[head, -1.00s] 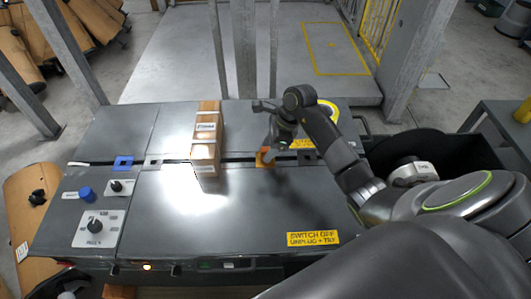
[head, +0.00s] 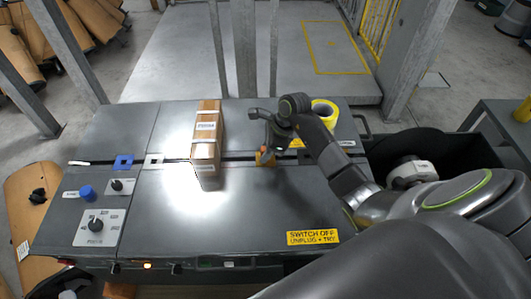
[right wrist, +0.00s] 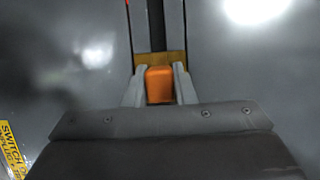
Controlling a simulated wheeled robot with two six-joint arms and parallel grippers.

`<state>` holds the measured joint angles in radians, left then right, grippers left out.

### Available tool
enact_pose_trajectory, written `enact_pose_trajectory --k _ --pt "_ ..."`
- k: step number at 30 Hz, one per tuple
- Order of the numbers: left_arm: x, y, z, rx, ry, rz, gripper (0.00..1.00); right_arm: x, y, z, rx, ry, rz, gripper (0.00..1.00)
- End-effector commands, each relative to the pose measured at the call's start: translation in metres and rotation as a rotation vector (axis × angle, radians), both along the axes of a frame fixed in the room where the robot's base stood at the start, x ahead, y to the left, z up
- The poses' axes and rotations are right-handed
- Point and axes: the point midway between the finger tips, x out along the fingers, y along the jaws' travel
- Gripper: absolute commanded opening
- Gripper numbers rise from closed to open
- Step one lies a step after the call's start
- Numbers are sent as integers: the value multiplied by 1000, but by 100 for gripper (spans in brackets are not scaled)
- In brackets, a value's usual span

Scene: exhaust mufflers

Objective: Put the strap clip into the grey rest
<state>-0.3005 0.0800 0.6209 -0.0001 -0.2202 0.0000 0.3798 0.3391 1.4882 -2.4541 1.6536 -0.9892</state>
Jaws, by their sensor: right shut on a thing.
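The strap clip, an orange block (right wrist: 159,84), sits between the two fingers of my right gripper (right wrist: 159,88) in the right wrist view. My right gripper (head: 265,152) is shut on it, low over the slot of the dark machine top in the head view. A tan-orange plate (right wrist: 163,59) shows just beyond the clip at the slot. I cannot tell whether the clip touches it. The grey rest, a small light grey square frame (head: 154,159), is at the slot left of the cartons, well left of my right gripper. My left gripper is not in view.
Stacked cartons (head: 206,140) stand across the slot between my right gripper and the grey rest. A blue square frame (head: 123,162) lies farther left. A yellow tape roll (head: 325,113) is behind the gripper. The front of the machine top (head: 220,225) is clear.

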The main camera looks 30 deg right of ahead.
Motion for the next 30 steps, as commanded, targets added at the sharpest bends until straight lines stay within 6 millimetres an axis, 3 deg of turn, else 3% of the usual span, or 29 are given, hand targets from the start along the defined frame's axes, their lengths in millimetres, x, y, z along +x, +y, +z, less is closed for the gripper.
enact_pose_trajectory --k 8,21,30 --pt "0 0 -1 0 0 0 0 1 0 10 -1 -4 1 0" --pt "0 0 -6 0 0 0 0 1 0 89 0 -4 1 0" --pt "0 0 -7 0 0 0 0 0 0 101 0 0 -1 0"
